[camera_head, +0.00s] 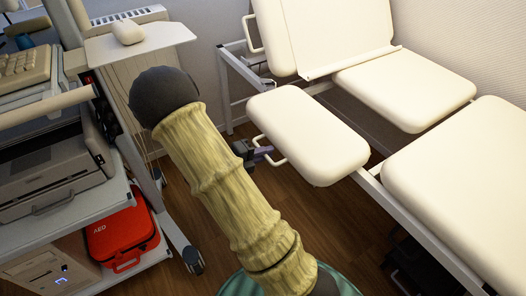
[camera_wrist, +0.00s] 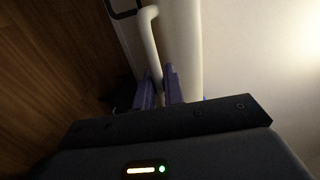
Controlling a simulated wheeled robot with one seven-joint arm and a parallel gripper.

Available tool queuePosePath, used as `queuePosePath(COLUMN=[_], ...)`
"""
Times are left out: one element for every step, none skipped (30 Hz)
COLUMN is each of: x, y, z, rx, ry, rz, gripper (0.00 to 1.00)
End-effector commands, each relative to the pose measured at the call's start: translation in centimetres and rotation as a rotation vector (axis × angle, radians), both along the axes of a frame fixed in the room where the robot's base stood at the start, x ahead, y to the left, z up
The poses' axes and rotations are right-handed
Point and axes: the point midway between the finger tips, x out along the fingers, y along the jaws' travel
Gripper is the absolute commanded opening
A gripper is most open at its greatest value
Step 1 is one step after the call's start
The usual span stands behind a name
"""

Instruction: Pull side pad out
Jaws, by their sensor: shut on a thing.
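The side pad (camera_head: 308,134) is a cream cushion on the near left side of the examination bed, standing out from the frame in the head view. A thin white handle (camera_head: 273,158) sticks out on its left edge. My gripper (camera_head: 262,151) is at this handle, partly hidden behind my arm. In the wrist view, the purple fingers of my gripper (camera_wrist: 159,84) are closed around the lower end of the white handle (camera_wrist: 149,35). The pale side of the pad (camera_wrist: 183,45) lies just beside the fingers.
The bed has a raised backrest (camera_head: 330,35) and further cushions (camera_head: 460,160) on a white frame. At left stands a cart with a keyboard (camera_head: 25,70), a printer (camera_head: 50,182) and a red AED bag (camera_head: 122,228). Wooden floor (camera_head: 190,190) shows between cart and bed.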

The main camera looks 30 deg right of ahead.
Motion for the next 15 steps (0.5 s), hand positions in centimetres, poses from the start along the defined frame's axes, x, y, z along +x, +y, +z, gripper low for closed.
queuePosePath(x=[-0.33,-0.33,-0.33,-0.34,-0.34,-0.34,-0.34,-0.34,-0.34,-0.32,-0.30,-0.27,-0.24,-0.22,-0.19], y=[-0.04,-0.04,-0.04,-0.05,-0.05,-0.05,-0.05,-0.05,-0.05,-0.04,-0.03,-0.03,-0.01,0.00,0.02], z=[-0.22,-0.22,-0.23,-0.23,-0.23,-0.24,-0.24,-0.24,-0.24,-0.24,-0.23,-0.21,-0.19,-0.18,-0.16], rx=[0.003,0.003,0.003,0.003,0.003,0.003,0.003,0.003,0.003,0.003,0.003,0.003,0.002,0.002,0.002], ry=[0.006,0.006,0.006,0.006,0.006,0.006,0.006,0.006,0.006,0.006,0.005,0.004,0.004,0.003,0.003], rz=[-0.008,-0.009,-0.009,-0.009,-0.009,-0.009,-0.009,-0.009,-0.009,-0.008,-0.007,-0.006,-0.006,-0.005,-0.004], gripper=[0.00,0.00,0.00,0.00,0.00,0.00,0.00,0.00,0.13,0.18,0.24,0.28,0.28,0.28,0.28])
